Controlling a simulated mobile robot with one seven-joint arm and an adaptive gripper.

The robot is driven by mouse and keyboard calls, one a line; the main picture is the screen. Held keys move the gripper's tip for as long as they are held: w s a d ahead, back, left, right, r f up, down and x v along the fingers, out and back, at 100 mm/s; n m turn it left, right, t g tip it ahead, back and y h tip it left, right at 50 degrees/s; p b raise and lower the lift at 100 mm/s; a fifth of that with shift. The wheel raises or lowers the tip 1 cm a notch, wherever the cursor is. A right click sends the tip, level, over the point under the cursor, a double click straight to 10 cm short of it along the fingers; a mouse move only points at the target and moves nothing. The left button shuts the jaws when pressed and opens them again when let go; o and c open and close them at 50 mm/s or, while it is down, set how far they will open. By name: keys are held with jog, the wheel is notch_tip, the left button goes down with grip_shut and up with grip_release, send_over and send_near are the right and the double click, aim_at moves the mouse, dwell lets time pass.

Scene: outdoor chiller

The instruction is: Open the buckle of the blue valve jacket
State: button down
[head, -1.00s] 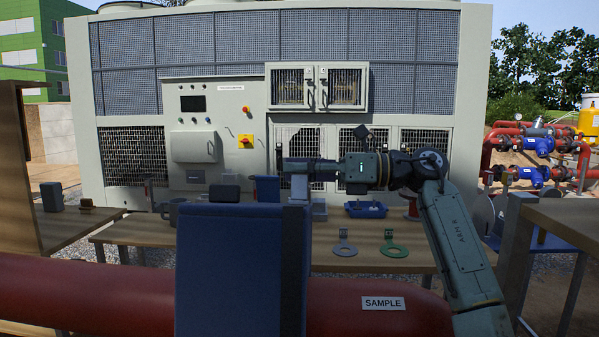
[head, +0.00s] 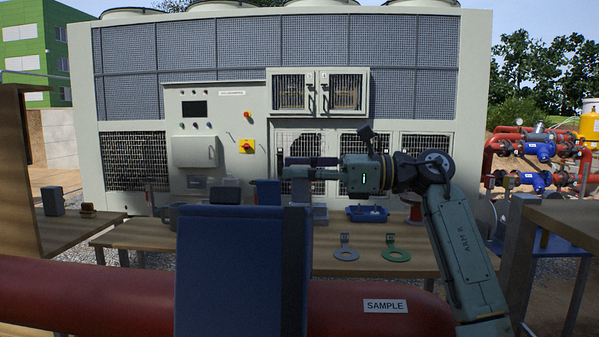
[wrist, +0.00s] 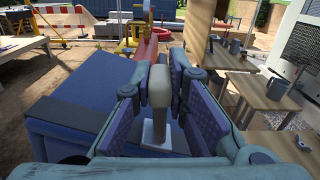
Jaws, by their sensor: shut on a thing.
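The blue valve jacket (head: 230,265) wraps the red pipe in the foreground of the head view, with a dark strap (head: 295,260) down its right edge. It also fills the left of the wrist view (wrist: 80,110). My gripper (head: 298,172) points left above the jacket's top right corner. In the wrist view, my gripper (wrist: 160,85) has its purple-padded fingers closed around an upright beige-grey piece, apparently the buckle's lever (wrist: 159,88). A pale metal plate (wrist: 153,132) shows below it. The rest of the buckle is hidden by the fingers.
The red pipe (head: 100,290) crosses the front, with a SAMPLE label (head: 385,306). Behind it, a wooden bench (head: 325,262) holds a blue tray (head: 366,213), a grey ring tag (head: 346,254) and a green one (head: 394,254). The chiller stands behind the bench.

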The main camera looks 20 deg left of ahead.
jog(key=c, duration=1.6)
grip_release()
jog(key=shift+o, duration=0.2)
jog(key=v, duration=0.7)
jog(key=shift+d, duration=0.3)
jog(key=shift+w, duration=0.1)
